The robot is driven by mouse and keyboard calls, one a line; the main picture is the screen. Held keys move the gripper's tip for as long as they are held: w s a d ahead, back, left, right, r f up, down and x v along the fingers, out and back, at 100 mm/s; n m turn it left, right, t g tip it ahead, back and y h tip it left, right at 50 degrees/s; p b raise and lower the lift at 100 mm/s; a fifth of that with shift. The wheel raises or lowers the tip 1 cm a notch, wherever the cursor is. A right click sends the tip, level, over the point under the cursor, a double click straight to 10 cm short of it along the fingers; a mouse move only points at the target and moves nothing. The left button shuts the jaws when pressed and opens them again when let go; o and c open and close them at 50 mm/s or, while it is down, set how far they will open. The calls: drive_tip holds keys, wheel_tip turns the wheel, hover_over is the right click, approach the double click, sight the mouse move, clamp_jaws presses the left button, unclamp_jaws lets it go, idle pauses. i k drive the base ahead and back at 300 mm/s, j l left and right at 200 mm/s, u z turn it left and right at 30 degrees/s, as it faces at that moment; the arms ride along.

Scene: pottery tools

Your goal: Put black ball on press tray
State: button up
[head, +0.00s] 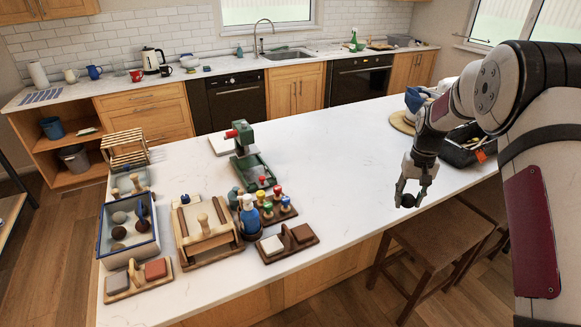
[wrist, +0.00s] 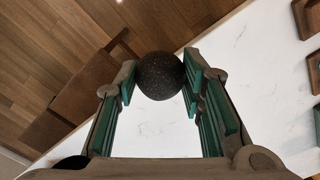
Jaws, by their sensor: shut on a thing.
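My gripper (head: 411,190) is shut on the black ball (head: 408,200), over the right front edge of the white counter. In the wrist view the dark speckled ball (wrist: 160,76) sits between the tips of the green-padded fingers (wrist: 158,82). The press (head: 242,144) is a green stand with a red part at its top, standing on the middle-left of the counter. Its green press tray (head: 260,175) lies at its base, well to the left of my gripper. The tray's surface is small and partly hidden by pegs in front.
A rack of coloured pegs (head: 289,210) and a wooden block holder (head: 273,248) stand in front of the press. A blue-rimmed box (head: 101,253) with balls is at the left. A dark bin (head: 457,155) sits right. Counter between press and gripper is clear; stools (head: 440,238) stand below.

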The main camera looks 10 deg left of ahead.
sight(255, 173)
drive_tip(key=i+l+z, duration=0.15)
drive_tip(key=i, duration=0.5)
drive_tip(key=i+u, duration=0.3)
drive_tip(key=u, duration=0.2)
drive_tip(key=i+l+u, duration=0.2)
drive_tip(key=u, duration=0.25)
drive_tip(key=i, duration=0.1)
